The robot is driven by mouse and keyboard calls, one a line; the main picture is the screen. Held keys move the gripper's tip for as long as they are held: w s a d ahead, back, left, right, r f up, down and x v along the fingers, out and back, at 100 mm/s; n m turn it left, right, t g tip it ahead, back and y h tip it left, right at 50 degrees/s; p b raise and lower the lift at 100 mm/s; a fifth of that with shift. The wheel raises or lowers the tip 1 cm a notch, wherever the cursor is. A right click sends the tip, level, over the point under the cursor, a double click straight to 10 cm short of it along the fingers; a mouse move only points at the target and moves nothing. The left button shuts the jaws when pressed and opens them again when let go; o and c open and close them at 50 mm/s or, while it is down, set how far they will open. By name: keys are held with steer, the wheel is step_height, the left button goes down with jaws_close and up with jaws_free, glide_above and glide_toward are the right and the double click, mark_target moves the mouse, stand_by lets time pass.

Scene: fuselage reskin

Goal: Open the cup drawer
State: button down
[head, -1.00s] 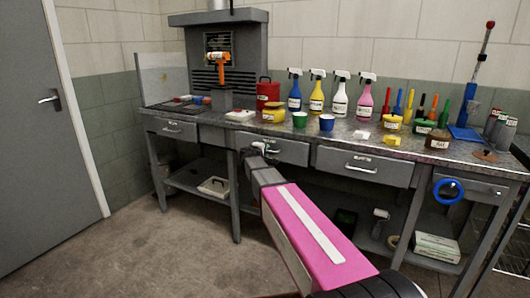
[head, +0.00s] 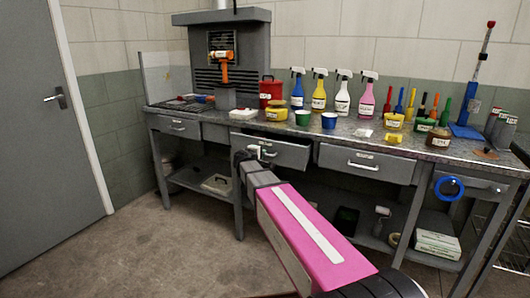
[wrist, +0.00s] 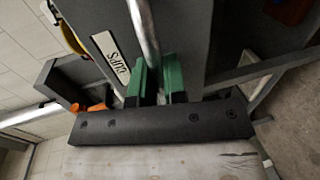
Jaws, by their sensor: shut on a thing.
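The cup drawer (head: 290,155) is the grey drawer left of the bench's middle, and its front stands out a little from the bench. In the wrist view its front (wrist: 180,35) bears a label (wrist: 111,55) that appears to read CUPS. A pale metal bar handle (wrist: 143,30) runs down between my green fingertips. My gripper (wrist: 160,82) is shut on this handle. In the head view my gripper (head: 252,153) is at the drawer's left part, and my wrist hides some of the handle. How far the drawer is out is hard to tell.
The bench top (head: 350,133) holds several spray bottles, a green cup (head: 302,117), a blue cup (head: 328,120) and a red can (head: 271,90). Another closed drawer (head: 365,163) is to the right. A blue ring (head: 450,188) hangs further right. Open floor (head: 150,255) lies in front at left.

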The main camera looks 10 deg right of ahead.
steer(key=f+v, duration=0.2)
steer(key=v, duration=0.7)
steer(key=f+v, duration=0.2)
steer(key=v, duration=0.8)
steer(key=shift+v, duration=0.75)
steer(key=shift+f, duration=0.15)
steer(key=c, duration=1.2)
jaws_free()
steer(key=shift+s, duration=0.1)
steer(key=v, duration=1)
steer(key=shift+s+a, duration=0.2)
steer(key=shift+s, duration=0.05)
